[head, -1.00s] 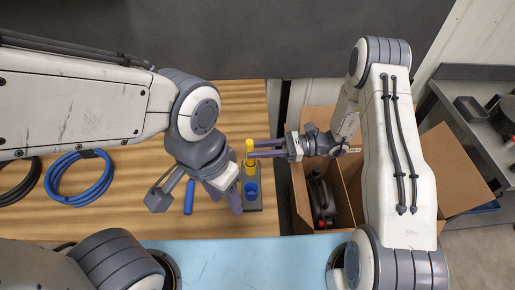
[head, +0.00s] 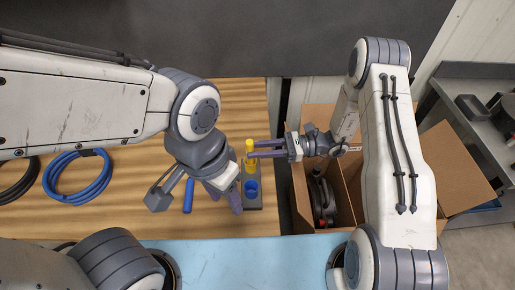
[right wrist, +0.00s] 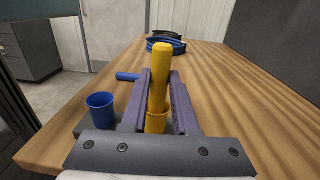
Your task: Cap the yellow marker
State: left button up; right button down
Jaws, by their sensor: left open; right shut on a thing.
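The yellow marker (head: 249,147) stands nearly upright between the fingers of my right gripper (head: 258,150), which is shut on it. In the right wrist view, the marker (right wrist: 160,72) has its lower end at the mouth of the yellow cap (right wrist: 156,123); how deep it sits cannot be told. The cap stands open end up in a dark grey holder (head: 254,208). My left gripper (head: 196,199) is open and empty, left of the holder, its fingers spread above the table.
A blue cap (head: 251,188) stands in the same holder, nearer me. A blue marker (head: 189,196) lies on the wooden table (head: 130,185), under the left gripper in the head view. A blue cable coil (head: 78,176) lies at left. An open cardboard box (head: 375,190) stands at right.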

jog(key=shift+f, duration=0.2)
jog(key=c, duration=0.6)
grip_release()
jog(key=shift+d, duration=0.1)
jog(key=d+b, duration=0.3)
jog(key=d, duration=0.6)
jog(key=s+a+r+n+g+h, duration=0.5)
jog(key=s+a+n+g+h, duration=0.15)
jog(key=s+n+h, duration=0.2)
jog(key=s+r+n+t+h, duration=0.5)
jog(key=s+n+t+h, duration=0.2)
jog(key=s+n, duration=0.5)
jog(key=n+h, duration=0.1)
jog(key=n, duration=0.3)
jog(key=shift+r+t, duration=0.15)
jog(key=shift+t, duration=0.2)
